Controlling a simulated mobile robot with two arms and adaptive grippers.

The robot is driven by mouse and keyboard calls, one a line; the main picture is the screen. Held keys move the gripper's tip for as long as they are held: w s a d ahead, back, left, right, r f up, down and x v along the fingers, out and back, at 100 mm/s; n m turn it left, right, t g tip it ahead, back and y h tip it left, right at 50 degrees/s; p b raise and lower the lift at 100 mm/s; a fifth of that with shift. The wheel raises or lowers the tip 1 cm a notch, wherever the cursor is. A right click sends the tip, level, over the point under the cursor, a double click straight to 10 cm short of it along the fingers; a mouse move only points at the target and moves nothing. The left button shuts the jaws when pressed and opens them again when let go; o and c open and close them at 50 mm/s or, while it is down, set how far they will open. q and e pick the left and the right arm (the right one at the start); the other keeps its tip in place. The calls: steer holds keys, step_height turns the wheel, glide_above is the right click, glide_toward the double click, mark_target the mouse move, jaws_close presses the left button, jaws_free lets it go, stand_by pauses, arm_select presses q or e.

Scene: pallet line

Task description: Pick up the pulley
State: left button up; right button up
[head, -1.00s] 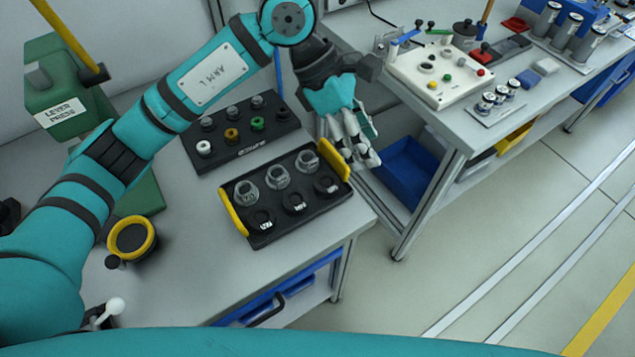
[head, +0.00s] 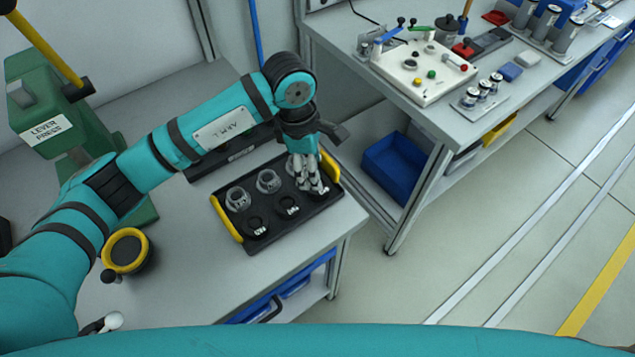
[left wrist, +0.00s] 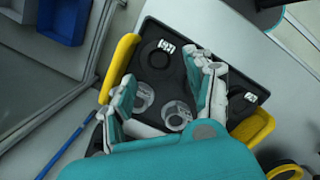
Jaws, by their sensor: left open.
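The pulley cannot be told for certain from the other parts. Grey ring-shaped metal parts sit in the back row of a black tray (head: 272,222) with yellow handles; two show clearly, the left part (head: 238,199) and the middle part (head: 268,181). The back right place is hidden by my left gripper (head: 311,188), which is open and points down over the tray's right end. In the left wrist view its fingers (left wrist: 165,95) straddle the area of a grey ring (left wrist: 142,97), with another grey part (left wrist: 176,115) beside it. I cannot tell whether the fingers touch either. My right gripper is out of view.
Dark round spots with white labels (head: 288,206) fill the tray's front row. A second black tray (head: 237,153) lies behind, mostly covered by my arm. A green lever press (head: 45,110) stands left. A blue bin (head: 398,168) sits under the right bench.

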arm_select(q)
steer(key=f+p, duration=0.1)
steer(key=f, duration=0.1)
steer(key=f+p, duration=0.1)
steer(key=f, duration=0.1)
steer(key=shift+d, duration=0.4)
steer(key=shift+f, duration=0.65)
steer(key=c, duration=0.8)
steer(key=shift+c, duration=0.6)
steer(key=shift+r, duration=0.15)
